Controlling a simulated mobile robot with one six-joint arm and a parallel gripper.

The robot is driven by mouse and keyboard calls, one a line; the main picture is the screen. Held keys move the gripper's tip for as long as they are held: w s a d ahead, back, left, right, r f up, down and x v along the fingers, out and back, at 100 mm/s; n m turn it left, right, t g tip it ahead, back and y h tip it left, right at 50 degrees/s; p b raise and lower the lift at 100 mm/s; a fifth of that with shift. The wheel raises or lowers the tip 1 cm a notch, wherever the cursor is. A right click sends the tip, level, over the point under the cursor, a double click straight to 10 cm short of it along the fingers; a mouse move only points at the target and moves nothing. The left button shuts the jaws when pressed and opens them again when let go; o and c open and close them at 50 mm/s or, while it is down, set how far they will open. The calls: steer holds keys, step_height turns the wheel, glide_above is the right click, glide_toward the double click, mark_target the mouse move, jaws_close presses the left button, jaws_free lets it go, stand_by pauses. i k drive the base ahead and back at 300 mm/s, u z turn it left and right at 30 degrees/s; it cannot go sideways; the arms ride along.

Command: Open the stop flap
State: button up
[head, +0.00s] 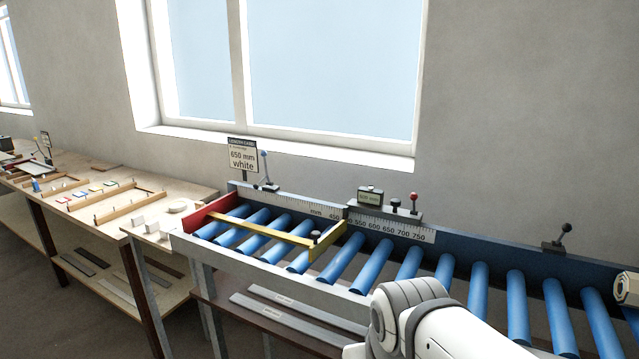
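A blue roller conveyor (350,290) runs along the wall below the window. At its left end stands a red plate (208,212). A yellow bar (262,231) lies lengthwise above the rollers from near the red plate to a yellow crosspiece (328,242) with a black knob (316,236). I cannot tell for certain which of these is the stop flap. My white and grey arm fills the bottom right, in front of the rollers; my gripper cannot be made out.
A scale runs along the back rail, with a small display (370,197) and a red-knobbed lever (413,200). A black-knobbed lever (563,236) stands further right. A sign (242,157) reads 650 mm white. A wooden workbench (110,195) with small parts stands left. Grey strips (290,320) lie below.

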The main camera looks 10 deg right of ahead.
mark_target(318, 248)
steer(key=i, duration=1)
steer(key=z, duration=0.05)
